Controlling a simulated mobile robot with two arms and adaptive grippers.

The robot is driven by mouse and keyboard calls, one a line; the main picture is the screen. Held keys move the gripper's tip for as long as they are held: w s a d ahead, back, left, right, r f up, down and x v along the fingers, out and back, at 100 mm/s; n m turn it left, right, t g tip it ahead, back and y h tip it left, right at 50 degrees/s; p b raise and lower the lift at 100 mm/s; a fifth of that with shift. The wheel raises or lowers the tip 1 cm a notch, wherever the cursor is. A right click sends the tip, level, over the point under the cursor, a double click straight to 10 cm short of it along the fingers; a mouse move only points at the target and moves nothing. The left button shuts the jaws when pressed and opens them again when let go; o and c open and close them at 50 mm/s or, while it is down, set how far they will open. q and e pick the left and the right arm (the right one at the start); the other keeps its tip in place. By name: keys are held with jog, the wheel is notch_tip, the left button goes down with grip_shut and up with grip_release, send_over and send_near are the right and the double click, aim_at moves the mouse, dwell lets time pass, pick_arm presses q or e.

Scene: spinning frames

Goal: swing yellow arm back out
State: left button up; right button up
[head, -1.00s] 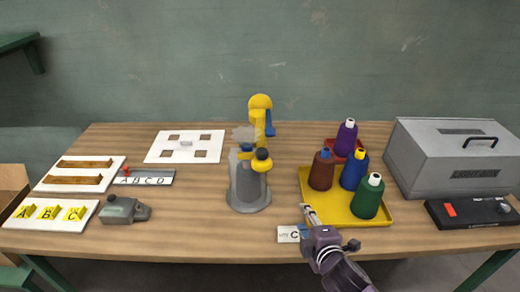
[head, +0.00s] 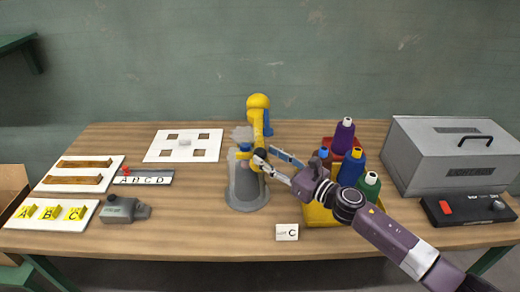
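The yellow arm (head: 258,122) stands at the grey machine (head: 245,190) in the middle of the table. Its rounded yellow top is at the back, and its lower end with a dark knob reaches down over the grey bobbin-like body. My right gripper (head: 265,157) comes in from the lower right. Its two fingers are spread apart, with their tips at the lower end of the yellow arm. They partly hide the knob, and I cannot tell whether they touch it. My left gripper is not in view.
A card marked C (head: 287,232) lies in front. A grey box (head: 450,155) and black switch unit (head: 468,210) are at right. White boards (head: 185,146) lie at left.

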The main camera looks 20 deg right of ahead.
aim_at(260, 153)
jog(key=shift+p+x, duration=0.4)
jog(key=shift+x, duration=1.45)
grip_shut()
